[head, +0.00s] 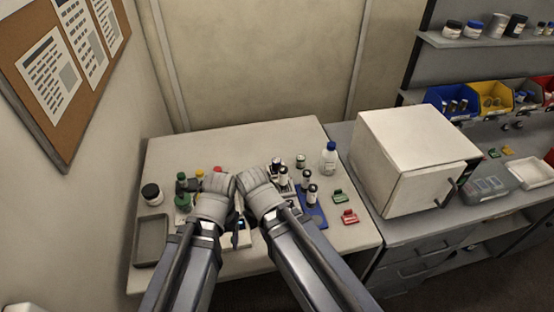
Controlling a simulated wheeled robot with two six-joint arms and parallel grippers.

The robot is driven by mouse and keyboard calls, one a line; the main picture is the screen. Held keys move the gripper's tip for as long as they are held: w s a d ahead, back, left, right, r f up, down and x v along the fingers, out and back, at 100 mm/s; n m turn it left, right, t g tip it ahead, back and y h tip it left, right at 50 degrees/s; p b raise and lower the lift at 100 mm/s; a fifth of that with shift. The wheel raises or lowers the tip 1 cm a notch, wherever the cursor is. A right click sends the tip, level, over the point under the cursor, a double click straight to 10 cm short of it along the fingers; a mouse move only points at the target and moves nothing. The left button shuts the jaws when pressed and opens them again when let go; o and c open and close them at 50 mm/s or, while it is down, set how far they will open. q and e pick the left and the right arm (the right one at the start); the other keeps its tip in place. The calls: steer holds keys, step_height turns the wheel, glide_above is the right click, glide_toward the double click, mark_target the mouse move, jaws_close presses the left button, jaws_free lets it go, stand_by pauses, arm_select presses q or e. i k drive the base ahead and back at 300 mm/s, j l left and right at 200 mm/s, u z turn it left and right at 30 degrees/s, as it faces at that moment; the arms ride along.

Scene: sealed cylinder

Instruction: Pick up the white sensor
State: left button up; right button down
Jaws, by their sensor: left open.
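My left gripper (236,238) reaches in over the middle of the table, with its open jaws partly hidden between the two arms. A small whitish item (246,240) with a dark, bluish patch lies between the forearms, close to the left gripper. It may be the white sensor, but it is mostly covered and I cannot tell for sure. I cannot tell whether the gripper touches it. My right arm (262,200) comes in beside the left one, and its fingertips are hidden, so its jaws cannot be read.
Around the arms on the table (290,135) are a blue rack (314,216) with dark-capped vials, a white bottle (329,158), green (338,196) and red (349,216) clips, a dark-lidded jar (152,194) and a grey tray (151,240). A white box-shaped unit (400,150) stands right.

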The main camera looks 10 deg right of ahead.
mark_target(283, 171)
steer(key=k+l+z, duration=0.15)
steer(key=l, duration=0.2)
steer(key=k+l+z, duration=0.3)
steer(key=l, duration=0.4)
